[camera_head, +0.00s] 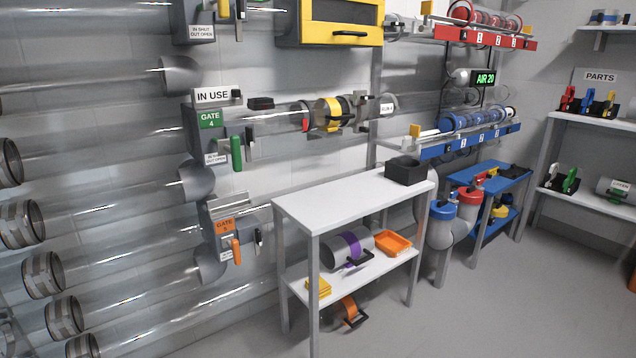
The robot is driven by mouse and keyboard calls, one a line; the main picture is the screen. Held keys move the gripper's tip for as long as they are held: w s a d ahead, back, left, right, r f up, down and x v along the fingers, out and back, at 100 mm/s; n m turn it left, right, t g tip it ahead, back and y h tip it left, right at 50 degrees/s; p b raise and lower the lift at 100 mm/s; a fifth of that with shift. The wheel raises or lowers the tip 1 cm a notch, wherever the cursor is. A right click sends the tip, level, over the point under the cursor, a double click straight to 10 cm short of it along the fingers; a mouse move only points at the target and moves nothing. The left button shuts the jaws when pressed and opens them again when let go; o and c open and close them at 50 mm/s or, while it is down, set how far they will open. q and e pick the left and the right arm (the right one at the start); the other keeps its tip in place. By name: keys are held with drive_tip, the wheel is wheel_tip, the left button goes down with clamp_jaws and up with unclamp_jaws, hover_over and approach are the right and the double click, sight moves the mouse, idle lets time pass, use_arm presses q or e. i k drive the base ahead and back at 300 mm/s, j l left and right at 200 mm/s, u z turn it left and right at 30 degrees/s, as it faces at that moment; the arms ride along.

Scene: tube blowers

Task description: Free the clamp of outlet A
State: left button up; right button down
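No label reading outlet A is legible in the head view, so I cannot tell which clamp belongs to it. Several clear tubes at the left end in banded metal collars, one of them a lower collar (43,274). A clear tube section with a yellow band (328,114) and black handle sits in the line right of the green Gate 4 plate (210,120). Two elbow pipes have a blue collar (443,210) and a red collar (470,196) at their tops. Neither of my grippers is in view.
A white two-shelf table (350,197) stands in the middle with a black bin (405,171) on top. A blue bench (490,177) stands behind it. A parts shelf (590,122) is at the right. The floor (500,310) at the front right is clear.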

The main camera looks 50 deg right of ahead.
sight(452, 196)
drive_tip(key=z, duration=2.35)
drive_tip(key=i+l+u, duration=0.1)
drive_tip(key=u, duration=0.3)
drive_tip(key=i+l+u, duration=0.1)
drive_tip(key=u, duration=0.3)
drive_tip(key=i+l+u, duration=0.25)
drive_tip(key=u, duration=0.15)
